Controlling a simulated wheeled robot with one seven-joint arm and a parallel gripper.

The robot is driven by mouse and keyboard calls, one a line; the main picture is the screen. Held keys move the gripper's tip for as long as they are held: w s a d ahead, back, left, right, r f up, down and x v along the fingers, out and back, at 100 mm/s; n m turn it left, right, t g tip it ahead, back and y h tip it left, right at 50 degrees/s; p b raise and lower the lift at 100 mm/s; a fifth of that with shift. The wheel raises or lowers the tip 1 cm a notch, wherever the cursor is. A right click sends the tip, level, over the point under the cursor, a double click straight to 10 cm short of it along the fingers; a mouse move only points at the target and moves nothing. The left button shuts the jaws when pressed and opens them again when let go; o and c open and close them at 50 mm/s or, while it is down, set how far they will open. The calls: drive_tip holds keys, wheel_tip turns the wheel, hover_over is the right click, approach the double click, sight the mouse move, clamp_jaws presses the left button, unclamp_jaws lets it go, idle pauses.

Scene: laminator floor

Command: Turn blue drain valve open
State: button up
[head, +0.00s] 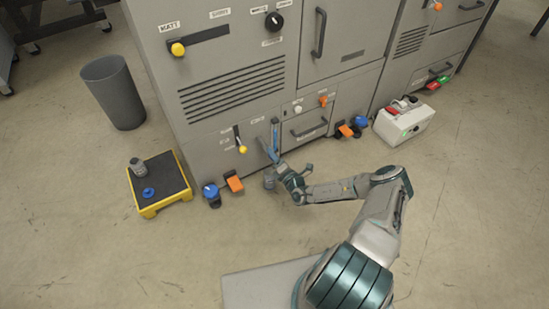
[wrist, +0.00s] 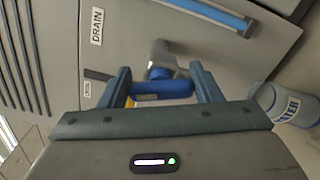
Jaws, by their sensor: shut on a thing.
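The blue drain valve handle (wrist: 163,89) shows in the wrist view, between my two fingers, with a grey stem behind it. A DRAIN label (wrist: 97,24) is on the grey panel beside it. My gripper (wrist: 161,76) is shut on the blue handle, one finger at each end of it. In the head view my gripper (head: 270,151) is at the lower front of the grey machine, and it largely hides the valve there.
A blue-striped bar (wrist: 215,14) is close by on the panel. A yellow-knobbed lever (head: 242,148) is left of the gripper. Blue and orange pedals (head: 233,182) sit at the machine's foot; a yellow-edged platform (head: 150,211) stands left.

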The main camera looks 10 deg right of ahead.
drive_tip(key=shift+s+f, duration=0.1)
idle(0.3)
drive_tip(key=o, duration=1)
drive_tip(key=p+v, duration=0.3)
drive_tip(key=v, duration=1)
drive_tip(key=shift+s+p, duration=0.35)
drive_tip(key=shift+d, duration=0.1)
